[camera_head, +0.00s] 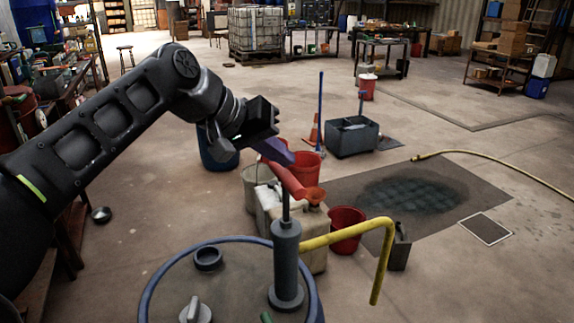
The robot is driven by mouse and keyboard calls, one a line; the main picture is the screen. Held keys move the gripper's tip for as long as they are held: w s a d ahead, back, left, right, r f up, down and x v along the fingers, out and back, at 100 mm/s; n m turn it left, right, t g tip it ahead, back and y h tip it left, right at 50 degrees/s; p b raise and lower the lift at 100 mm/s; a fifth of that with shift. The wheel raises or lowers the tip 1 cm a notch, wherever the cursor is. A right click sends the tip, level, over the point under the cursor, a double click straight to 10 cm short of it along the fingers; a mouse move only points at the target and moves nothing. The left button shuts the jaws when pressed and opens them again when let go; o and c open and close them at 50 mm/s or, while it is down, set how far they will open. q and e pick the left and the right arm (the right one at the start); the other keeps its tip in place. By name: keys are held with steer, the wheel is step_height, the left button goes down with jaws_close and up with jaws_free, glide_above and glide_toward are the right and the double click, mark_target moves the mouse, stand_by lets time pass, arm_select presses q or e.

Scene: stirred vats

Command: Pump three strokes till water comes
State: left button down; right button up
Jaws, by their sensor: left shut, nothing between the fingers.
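A hand pump (286,262) with a dark grey barrel stands upright on a drum (235,270) with a blue rim at the bottom of the view. A thin rod rises from the barrel to a slanting red handle (293,184). A yellow spout (345,236) runs right from the pump and bends down; no water shows at its mouth. My left gripper (277,151) reaches in from the left, shut and empty, at the upper end of the red handle. I cannot tell whether it touches it. My right gripper is not in view.
A red bucket (346,222), a pale canister (308,244) and a dark container (398,250) stand beyond the pump. A grey bin (352,138) and a blue pole (320,108) stand farther back. A yellow hose (480,157) crosses the floor at right.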

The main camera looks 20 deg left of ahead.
mark_target(282, 175)
arm_select(q)
step_height(282, 175, up, 6)
steer(key=p, duration=0.5)
stand_by(2.6)
